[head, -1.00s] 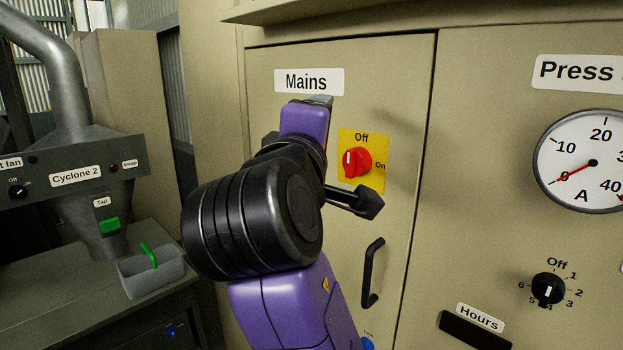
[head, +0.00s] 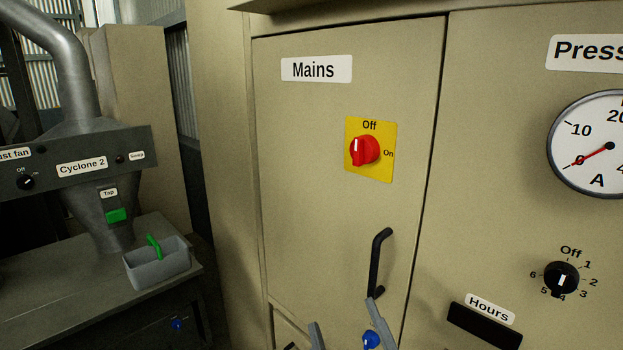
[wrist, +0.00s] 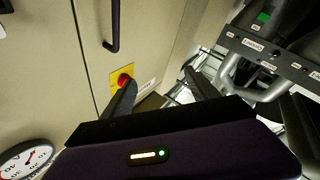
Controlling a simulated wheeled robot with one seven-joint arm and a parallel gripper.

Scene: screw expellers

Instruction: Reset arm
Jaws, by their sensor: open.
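My gripper (head: 347,332) is open and empty. Its grey fingertips rise at the bottom edge of the head view, below the black door handle (head: 378,262). In the wrist view my gripper (wrist: 158,92) shows two dark spread fingers with nothing between them. The red mains knob (head: 364,151) sits on a yellow plate (head: 385,169) below the "Mains" label (head: 316,69). Its white mark points up toward "Off". The knob also shows in the wrist view (wrist: 124,80), beside one finger; I cannot tell how far apart they are in depth.
A beige cabinet fills the middle and right, with a dial gauge (head: 598,146) and a black selector knob (head: 561,278). A blue knob (head: 371,340) shows near the fingertips. At left, a grey bin (head: 160,266) stands under the Cyclone 2 unit (head: 80,168).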

